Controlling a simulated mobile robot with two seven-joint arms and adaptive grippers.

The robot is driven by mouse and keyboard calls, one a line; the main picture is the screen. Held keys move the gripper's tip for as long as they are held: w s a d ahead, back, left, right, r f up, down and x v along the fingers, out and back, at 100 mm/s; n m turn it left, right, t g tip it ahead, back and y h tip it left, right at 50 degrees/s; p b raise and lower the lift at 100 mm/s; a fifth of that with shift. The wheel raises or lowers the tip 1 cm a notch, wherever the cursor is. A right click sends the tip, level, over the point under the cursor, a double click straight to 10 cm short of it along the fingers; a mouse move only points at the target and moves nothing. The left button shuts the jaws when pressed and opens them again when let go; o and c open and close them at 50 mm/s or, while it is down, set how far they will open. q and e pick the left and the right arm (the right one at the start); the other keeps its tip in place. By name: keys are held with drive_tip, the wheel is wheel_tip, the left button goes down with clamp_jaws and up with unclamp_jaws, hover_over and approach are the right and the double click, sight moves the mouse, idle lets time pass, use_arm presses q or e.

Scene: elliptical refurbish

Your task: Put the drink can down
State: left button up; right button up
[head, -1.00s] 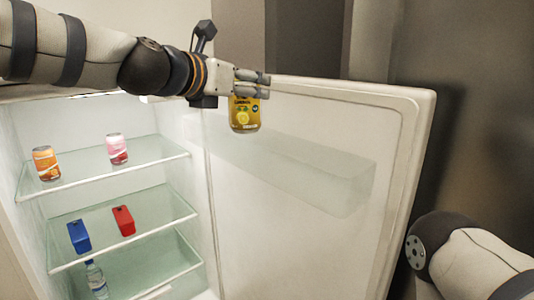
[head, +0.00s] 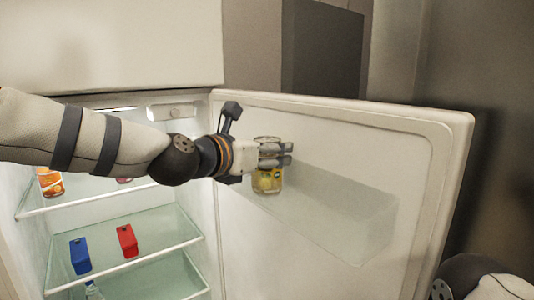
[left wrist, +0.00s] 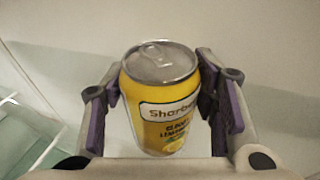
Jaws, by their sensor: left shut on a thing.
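A yellow lemon drink can (head: 267,182) is held upright in my left gripper (head: 276,157), in front of the inner face of the open fridge door. In the left wrist view the can (left wrist: 162,105) stands between the two purple-padded fingers (left wrist: 170,110), its silver top facing the camera. The door has a clear bin (head: 335,205); in the head view the can is near its left end, but I cannot tell whether it is over the bin or in front of it. My right gripper is not in view; only part of my right arm shows at the lower right.
The open fridge has glass shelves (head: 150,256). An orange can (head: 50,184) is on the upper shelf, and a pink can is mostly hidden behind my left arm. A blue box (head: 80,256) and a red box (head: 127,241) are on the shelf below. A bottle (head: 94,291) shows at the bottom.

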use_arm(q)
drive_tip(key=o, duration=1.5)
drive_tip(key=shift+f, duration=0.1)
